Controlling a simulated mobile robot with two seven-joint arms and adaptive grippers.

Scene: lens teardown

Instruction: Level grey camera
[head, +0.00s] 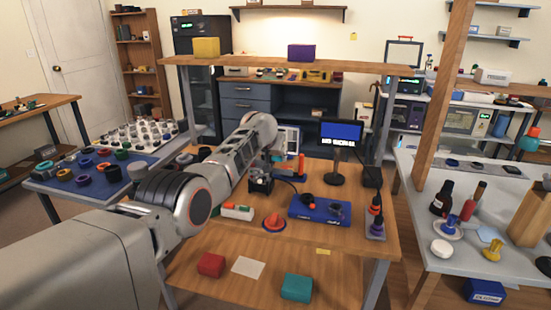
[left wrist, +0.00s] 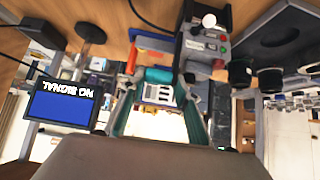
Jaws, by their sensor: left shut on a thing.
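My left gripper (head: 264,160) reaches over the workbench from the left in the head view. Its two fingers also show in the left wrist view (left wrist: 158,100), an upside-down picture. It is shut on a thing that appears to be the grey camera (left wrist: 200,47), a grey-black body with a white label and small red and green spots. The exact contact is hard to make out, and its tilt cannot be told. A dark part (head: 262,184) shows just below the gripper in the head view. My right gripper is not in view.
The workbench holds a "NO SIGNAL" monitor (head: 341,134), a blue tray (head: 312,209), an orange-red round piece (head: 274,223) and a white-edged box (head: 237,212). A mat with lens parts (head: 104,183) lies left. Bottles (head: 442,198) stand on the right table.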

